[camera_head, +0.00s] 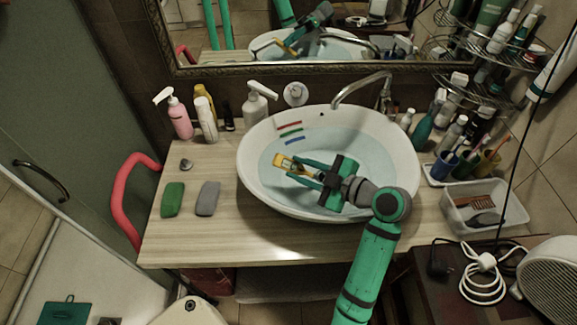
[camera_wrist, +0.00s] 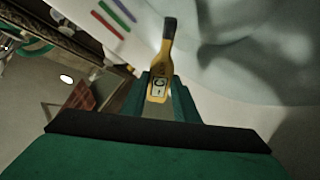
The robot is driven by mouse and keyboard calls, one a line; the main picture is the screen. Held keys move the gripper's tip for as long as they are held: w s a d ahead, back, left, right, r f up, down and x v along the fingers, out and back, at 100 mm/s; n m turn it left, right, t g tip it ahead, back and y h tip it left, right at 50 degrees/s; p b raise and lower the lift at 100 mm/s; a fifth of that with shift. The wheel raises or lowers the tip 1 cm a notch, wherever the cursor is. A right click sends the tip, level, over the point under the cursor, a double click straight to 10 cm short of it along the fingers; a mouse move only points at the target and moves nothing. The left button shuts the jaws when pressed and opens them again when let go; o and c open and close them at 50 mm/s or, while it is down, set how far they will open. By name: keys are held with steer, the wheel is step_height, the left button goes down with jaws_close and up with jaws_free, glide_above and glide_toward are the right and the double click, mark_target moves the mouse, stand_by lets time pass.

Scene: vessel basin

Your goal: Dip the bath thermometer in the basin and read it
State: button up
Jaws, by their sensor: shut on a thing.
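The bath thermometer (camera_head: 282,160) is a yellow tool with a pale display, and it is in my gripper (camera_head: 310,174) over the white basin (camera_head: 409,165). Pale water (camera_head: 350,135) fills the basin. I cannot tell whether the thermometer touches the water.
Red, green and blue bars (camera_head: 291,132) mark the basin's inner wall. A chrome faucet (camera_head: 362,85) arches over the back rim. Bottles crowd the back and right. A green bar (camera_head: 172,199) and a grey bar (camera_head: 208,198) lie on the wooden counter (camera_head: 190,240), whose front left is clear.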

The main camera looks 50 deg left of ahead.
steer(key=shift+s+a, duration=0.15)
steer(key=shift+s, duration=0.05)
steer(key=shift+s+a, duration=0.2)
steer(key=shift+s, duration=0.05)
steer(key=shift+w, duration=0.1)
stand_by(0.5)
steer(key=shift+w+d, duration=0.35)
steer(key=shift+s+a, duration=0.15)
stand_by(0.4)
steer(key=shift+s+a, duration=0.2)
steer(key=shift+s, duration=0.05)
steer(key=shift+w, duration=0.1)
steer(key=shift+w+d, duration=0.25)
steer(key=shift+d, duration=0.05)
steer(key=shift+s, duration=0.1)
stand_by(0.6)
